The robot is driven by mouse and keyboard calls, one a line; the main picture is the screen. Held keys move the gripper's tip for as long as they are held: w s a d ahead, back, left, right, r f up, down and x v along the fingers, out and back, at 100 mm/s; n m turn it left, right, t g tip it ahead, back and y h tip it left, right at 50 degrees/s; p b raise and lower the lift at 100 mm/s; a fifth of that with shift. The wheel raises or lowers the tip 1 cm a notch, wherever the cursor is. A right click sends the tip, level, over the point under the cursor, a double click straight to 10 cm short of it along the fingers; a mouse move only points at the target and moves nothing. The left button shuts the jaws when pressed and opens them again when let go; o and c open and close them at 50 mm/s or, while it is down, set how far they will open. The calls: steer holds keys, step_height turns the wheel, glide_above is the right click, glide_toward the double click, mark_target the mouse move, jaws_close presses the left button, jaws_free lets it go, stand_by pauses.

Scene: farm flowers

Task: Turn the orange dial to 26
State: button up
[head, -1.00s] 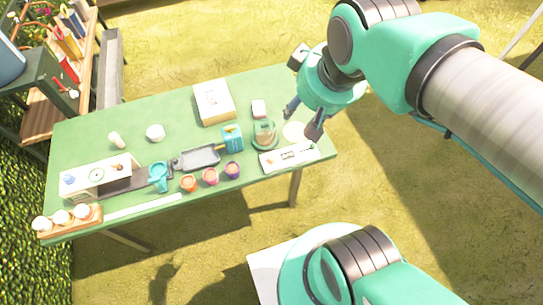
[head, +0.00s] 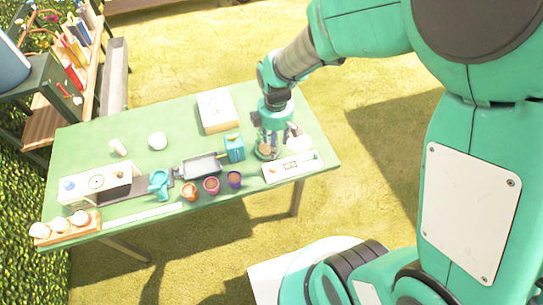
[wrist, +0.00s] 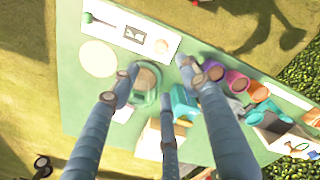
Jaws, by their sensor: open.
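I cannot make out an orange dial clearly in either view. A flat white panel (head: 278,174) lies near the right front edge; in the wrist view the panel (wrist: 118,18) carries a green-ended lever and a dark marking. My gripper (head: 272,138) is open and points down over the glass jar (head: 266,154) on a green base. In the wrist view its fingers (wrist: 158,78) are spread, with the jar (wrist: 146,98) below and between them.
Orange, pink and purple cups (head: 211,186) stand along the front, with a grey tray (head: 201,167) and blue carton (head: 234,148) behind them. A pale box (head: 217,111) is at the back. The table's middle left has free room.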

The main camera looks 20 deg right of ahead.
mark_target(274, 167)
steer(key=shift+f+n, duration=0.3)
steer(key=shift+f, duration=0.4)
steer(key=shift+f, duration=0.1)
step_height(274, 167, down, 14)
steer(key=b, duration=0.3)
steer(key=shift+r, duration=0.2)
steer(key=c, duration=1.2)
jaws_close()
